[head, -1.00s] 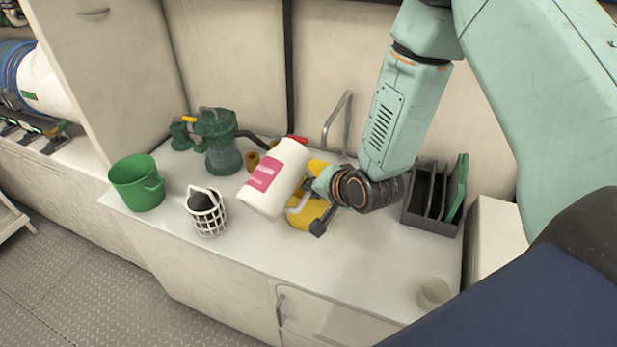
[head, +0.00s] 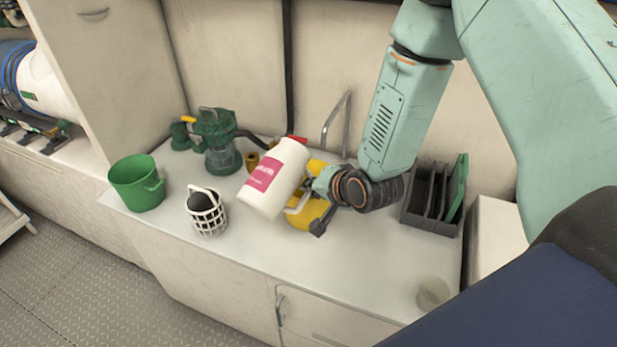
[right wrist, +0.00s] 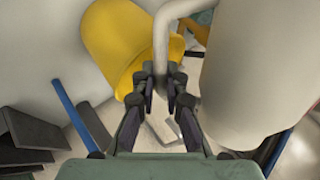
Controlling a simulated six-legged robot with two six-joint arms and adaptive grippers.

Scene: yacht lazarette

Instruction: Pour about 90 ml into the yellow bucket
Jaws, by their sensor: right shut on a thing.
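The white jug with a pink label (head: 272,178) is held tilted above the counter, its lower end toward the lower left. My right gripper (head: 308,200) is shut on its handle; in the right wrist view the fingers (right wrist: 162,88) close on the pale handle beside the white body (right wrist: 262,60). The yellow bucket (head: 303,219) is behind the jug and gripper, which hide much of it. It also shows in the right wrist view (right wrist: 125,45), beside the handle. I cannot see the bucket's inside or any liquid flowing. My left gripper is out of view.
On the counter (head: 190,255) stand a green bucket (head: 137,184), a white basket (head: 208,215) with a dark thing inside, a green pump-like device (head: 219,145), a dark divided rack (head: 430,212) and a pale cup (head: 433,292). The front middle is clear.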

